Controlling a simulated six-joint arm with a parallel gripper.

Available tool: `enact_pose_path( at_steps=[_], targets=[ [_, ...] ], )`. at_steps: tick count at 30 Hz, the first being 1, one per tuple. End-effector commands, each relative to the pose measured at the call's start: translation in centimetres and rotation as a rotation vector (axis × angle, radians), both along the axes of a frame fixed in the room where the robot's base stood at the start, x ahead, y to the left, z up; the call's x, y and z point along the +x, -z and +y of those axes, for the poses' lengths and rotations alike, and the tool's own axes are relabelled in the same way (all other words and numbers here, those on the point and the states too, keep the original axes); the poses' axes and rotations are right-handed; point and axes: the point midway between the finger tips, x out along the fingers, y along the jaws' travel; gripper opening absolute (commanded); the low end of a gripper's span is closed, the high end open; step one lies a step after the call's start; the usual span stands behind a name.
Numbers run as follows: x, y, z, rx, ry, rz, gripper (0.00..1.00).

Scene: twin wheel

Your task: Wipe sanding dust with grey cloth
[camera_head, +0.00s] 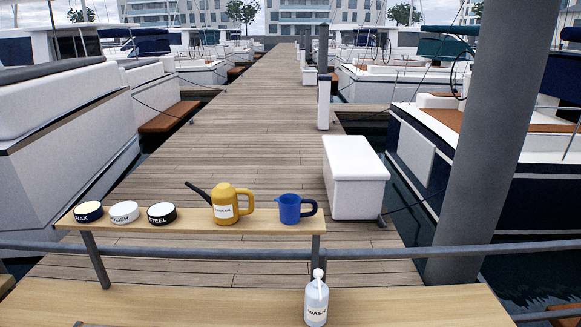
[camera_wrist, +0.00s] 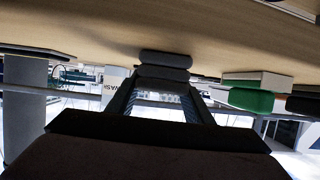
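No grey cloth and no sanding dust can be made out in either view. My gripper (camera_wrist: 164,66) shows in the wrist view, dark, in front of the pale wooden bench top (camera_wrist: 110,25), which fills the top of that upside-down picture. Its two dark pads appear one above the other, close together. Whether they touch, or whether anything is between them, cannot be told. In the head view my gripper does not show.
A green-and-pale block (camera_wrist: 252,99) lies right of my gripper in the wrist view, beside a dark brown item. A raised shelf (camera_head: 180,223) holds WAX, POLISH and STEEL tins, a yellow can (camera_head: 226,207) and a blue jug (camera_head: 289,210). A metal rail and grey post (camera_head: 490,150) stand behind the bench.

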Motion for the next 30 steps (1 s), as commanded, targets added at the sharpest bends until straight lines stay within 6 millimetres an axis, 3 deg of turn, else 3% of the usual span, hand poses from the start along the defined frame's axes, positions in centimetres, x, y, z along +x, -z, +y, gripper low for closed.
enact_pose_path(
  at_steps=[5, 30],
  targets=[
    [0.0, 0.0, 0.0, 0.0, 0.0, 0.0, 0.21],
    [0.0, -4.9, 0.0, 0.0, 0.0, 0.0, 0.21]
  ],
)
